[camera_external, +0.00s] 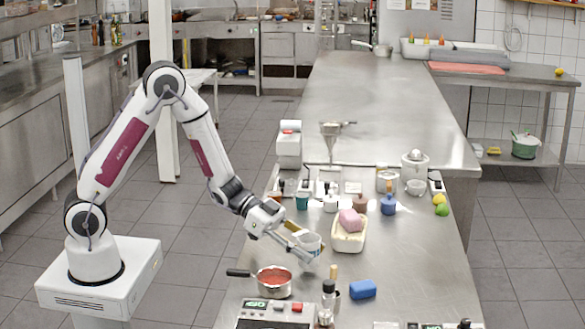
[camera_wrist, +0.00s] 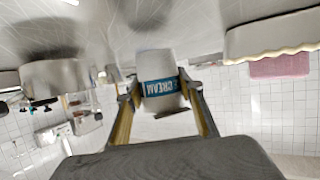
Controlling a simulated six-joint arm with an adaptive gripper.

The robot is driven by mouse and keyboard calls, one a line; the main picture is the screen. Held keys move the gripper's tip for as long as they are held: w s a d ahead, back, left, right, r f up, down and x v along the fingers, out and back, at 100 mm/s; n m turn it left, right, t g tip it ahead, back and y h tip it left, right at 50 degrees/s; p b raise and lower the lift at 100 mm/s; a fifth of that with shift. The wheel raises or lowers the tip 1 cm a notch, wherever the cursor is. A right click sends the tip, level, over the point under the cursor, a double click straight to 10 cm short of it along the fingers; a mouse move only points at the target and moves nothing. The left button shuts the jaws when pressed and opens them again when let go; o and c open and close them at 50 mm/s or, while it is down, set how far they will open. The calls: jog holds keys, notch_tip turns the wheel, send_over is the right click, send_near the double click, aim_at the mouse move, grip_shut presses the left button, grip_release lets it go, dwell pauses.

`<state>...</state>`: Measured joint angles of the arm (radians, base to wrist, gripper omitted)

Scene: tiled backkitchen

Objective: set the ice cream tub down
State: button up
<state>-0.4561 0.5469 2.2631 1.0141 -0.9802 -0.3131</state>
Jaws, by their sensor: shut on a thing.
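The ice cream tub (camera_external: 311,240) is small and white with a blue band. In the wrist view the tub (camera_wrist: 157,66) appears upside down, with "CREAM" lettering on the band. My gripper (camera_external: 305,246) is shut on the tub; in the wrist view its fingers (camera_wrist: 162,97) press on both sides. The tub is over the steel counter (camera_external: 412,274), left of a cream-coloured container and behind the red-filled saucepan. I cannot tell for certain whether its base touches the counter.
The saucepan (camera_external: 273,281) stands in front, its handle pointing left. The cream container (camera_external: 348,238) with a pink block (camera_external: 351,220) is close on the right.

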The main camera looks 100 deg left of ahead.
jog(key=shift+f, duration=0.85)
jog(key=shift+f, duration=0.1)
jog(key=o, duration=1.1)
jog(key=shift+v, duration=6.1)
